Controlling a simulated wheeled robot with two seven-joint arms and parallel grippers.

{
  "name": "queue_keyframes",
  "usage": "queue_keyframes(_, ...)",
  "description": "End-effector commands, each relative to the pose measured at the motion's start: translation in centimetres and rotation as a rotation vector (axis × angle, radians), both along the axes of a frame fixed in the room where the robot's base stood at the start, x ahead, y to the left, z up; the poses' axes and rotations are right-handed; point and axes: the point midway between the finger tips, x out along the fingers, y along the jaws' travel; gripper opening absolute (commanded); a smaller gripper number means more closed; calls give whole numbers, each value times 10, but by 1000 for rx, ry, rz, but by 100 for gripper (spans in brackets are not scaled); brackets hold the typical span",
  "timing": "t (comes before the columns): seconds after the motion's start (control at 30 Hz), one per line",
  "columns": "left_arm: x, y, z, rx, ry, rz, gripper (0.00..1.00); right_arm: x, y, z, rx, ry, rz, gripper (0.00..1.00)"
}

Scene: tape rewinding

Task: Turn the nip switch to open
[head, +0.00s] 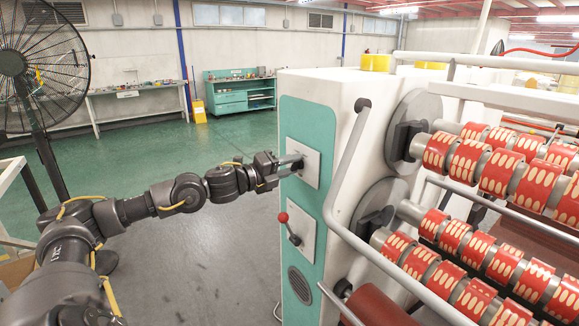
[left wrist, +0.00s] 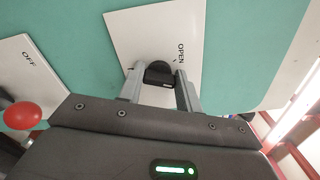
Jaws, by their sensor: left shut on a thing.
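The nip switch is a black knob (left wrist: 159,73) on a white plate (left wrist: 150,25) with the word OPEN printed beside it. In the head view the plate (head: 309,160) sits on the machine's teal side panel. My left gripper (head: 290,163) reaches in from the left to this plate. In the left wrist view my left gripper (left wrist: 160,85) has one finger on each side of the knob and is shut on it. The knob's far side and its pointing direction are partly hidden. My right gripper is not in view.
A red-balled lever (head: 283,217) sits on a lower plate; its red ball (left wrist: 22,116) shows near an OFF plate (left wrist: 25,70). A white handrail (head: 337,190) and rollers with red tape rolls (head: 500,172) stand to the right.

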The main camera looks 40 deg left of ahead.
Motion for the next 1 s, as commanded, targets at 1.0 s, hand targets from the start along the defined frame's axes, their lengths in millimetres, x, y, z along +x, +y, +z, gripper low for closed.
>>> queue_keyframes(1.0,0,-1,-2,-791,239,0,12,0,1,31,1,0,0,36)
